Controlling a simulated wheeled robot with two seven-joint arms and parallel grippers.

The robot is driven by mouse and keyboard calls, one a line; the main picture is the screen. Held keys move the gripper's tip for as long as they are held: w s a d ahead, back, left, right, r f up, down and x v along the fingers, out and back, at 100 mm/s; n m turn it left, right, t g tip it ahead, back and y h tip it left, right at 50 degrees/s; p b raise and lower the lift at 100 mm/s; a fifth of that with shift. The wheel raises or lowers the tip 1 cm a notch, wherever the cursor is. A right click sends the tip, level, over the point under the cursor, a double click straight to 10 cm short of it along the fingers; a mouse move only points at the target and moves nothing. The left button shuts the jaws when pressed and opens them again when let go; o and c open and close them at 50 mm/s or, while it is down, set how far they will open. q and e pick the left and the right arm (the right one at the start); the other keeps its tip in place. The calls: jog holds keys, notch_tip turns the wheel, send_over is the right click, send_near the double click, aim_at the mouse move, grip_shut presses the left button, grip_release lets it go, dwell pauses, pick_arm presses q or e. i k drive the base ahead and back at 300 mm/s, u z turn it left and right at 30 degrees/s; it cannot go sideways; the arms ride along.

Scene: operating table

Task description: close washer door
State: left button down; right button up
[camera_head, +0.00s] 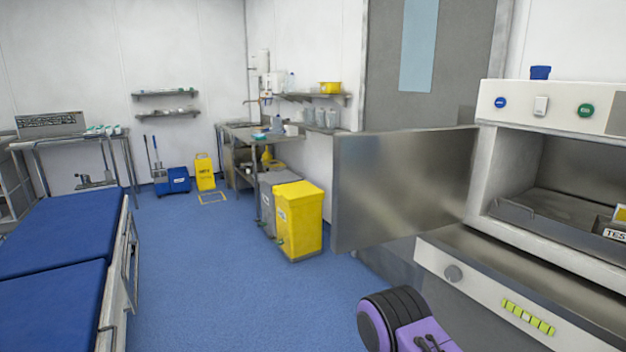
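The washer (540,100) stands at the right, a white and steel cabinet with its chamber open to view. Its door (405,190), a flat brushed-metal panel, stands wide open. The door's right edge meets the left side of the washer opening, and the panel reaches out to the left. Inside the chamber a rack or tray rim (515,212) shows, with a labelled item (616,232) at the right edge of the picture. Neither my left nor my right gripper fingers show in the view.
A yellow bin (299,222) and a grey bin (268,200) stand on the floor left of the door. A blue-padded operating table (60,235) is at the left. The blue floor (215,280) between is clear. A blue cup (541,72) sits on the washer top.

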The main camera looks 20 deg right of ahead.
aim_at(389, 185)
jog(key=z, duration=0.4)
jog(key=i, duration=0.8)
jog(key=z, duration=0.65)
